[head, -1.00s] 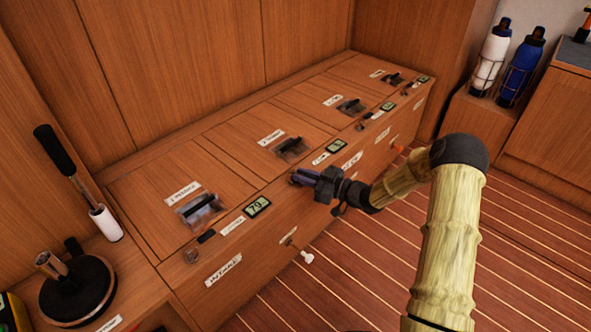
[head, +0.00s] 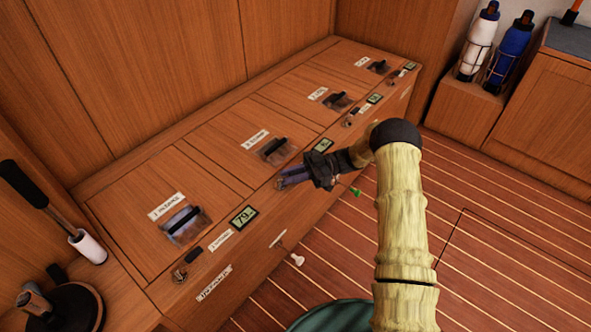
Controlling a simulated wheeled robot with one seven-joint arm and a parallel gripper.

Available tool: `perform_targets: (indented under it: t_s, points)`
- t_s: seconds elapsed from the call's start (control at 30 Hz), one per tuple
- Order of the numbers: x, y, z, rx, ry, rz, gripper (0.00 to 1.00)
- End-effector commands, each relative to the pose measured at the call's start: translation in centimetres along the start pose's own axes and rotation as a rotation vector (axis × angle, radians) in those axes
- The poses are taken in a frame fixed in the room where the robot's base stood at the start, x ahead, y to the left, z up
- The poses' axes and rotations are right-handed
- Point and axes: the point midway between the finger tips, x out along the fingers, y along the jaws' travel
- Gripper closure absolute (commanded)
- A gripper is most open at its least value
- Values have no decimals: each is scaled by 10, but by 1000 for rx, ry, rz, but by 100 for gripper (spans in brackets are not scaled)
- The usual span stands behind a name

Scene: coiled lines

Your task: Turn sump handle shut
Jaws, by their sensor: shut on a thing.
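The wooden bench has a row of lidded bays, each with a recessed dark pull. Small handles sit along its front edge, one (head: 180,275) beside the nearest bay and one (head: 350,119) beside the third. My gripper (head: 284,182) is at the front edge by the second bay, its jaws closed at the place where that bay's small handle would sit. The jaws hide what they hold, and its turn cannot be seen. The small labels are too blurred to tell surely which handle is the sump one.
Small displays, one reading 79 (head: 244,217), line the front edge. A white knob (head: 297,260) and a green knob (head: 356,192) stick out from the front face. White (head: 477,45) and blue (head: 510,55) bottles stand at the back right. A dark green round object (head: 335,315) is at the bottom.

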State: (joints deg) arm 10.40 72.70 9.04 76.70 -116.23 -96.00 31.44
Motion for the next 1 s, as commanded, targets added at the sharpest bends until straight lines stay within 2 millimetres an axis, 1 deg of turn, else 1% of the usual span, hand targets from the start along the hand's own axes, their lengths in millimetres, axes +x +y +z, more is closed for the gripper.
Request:
perform_targets:
  t_s: [0.17, 0.5, 0.53, 0.6, 0.63, 0.9, 1.0]
  points:
    - [3, -2, 1, -1, -4, -31, 100]
    - [4, -2, 1, -1, -3, -34, 100]
    - [4, -2, 1, -1, -3, -34, 76]
    - [4, -2, 1, -1, -2, -33, 62]
    - [4, -2, 1, -1, -2, -33, 60]
    - [5, -2, 0, -1, -1, -35, 60]
    - [0, -2, 0, -1, 0, -32, 60]
